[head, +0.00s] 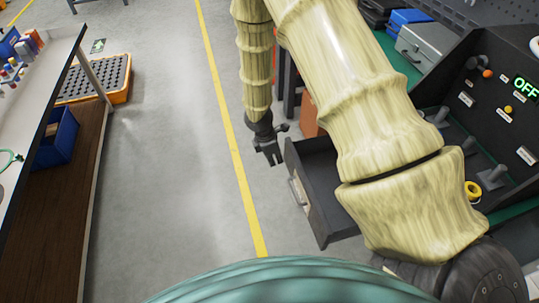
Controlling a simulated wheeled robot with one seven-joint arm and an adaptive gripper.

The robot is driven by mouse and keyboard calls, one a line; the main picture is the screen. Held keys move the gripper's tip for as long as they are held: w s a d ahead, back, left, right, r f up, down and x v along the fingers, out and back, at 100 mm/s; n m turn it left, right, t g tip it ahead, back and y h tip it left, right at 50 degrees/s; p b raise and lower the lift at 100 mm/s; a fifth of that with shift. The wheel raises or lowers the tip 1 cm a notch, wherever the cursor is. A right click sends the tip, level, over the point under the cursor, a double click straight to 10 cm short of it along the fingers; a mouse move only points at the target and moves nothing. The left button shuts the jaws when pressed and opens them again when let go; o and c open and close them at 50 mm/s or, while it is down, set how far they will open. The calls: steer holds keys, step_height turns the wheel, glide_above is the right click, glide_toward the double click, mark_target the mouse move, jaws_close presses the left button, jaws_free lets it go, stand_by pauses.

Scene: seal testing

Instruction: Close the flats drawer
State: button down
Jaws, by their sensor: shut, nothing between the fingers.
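A dark grey drawer (318,222) with a light handle (299,191) on its front stands pulled out below the bench on the right. My arm hides much of its inside and its rear. I cannot read any label on it. My gripper (275,157) points down just to the left of the drawer's upper corner, in front of its face and near it. The gripper is shut and empty. I cannot tell whether it touches the drawer.
The dark test panel (505,130) reads OFF at the right, with a yellow ring (473,190) beside it. A grey case (421,48) sits behind. The grey floor (165,150) left of the drawer is clear, crossed by a yellow line (232,140). A shelf (50,220) stands at the left.

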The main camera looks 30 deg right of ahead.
steer(key=shift+s+d, duration=0.15)
steer(key=shift+d, duration=0.45)
steer(key=shift+s+d, duration=0.15)
steer(key=shift+d, duration=0.4)
steer(key=shift+d, duration=0.1)
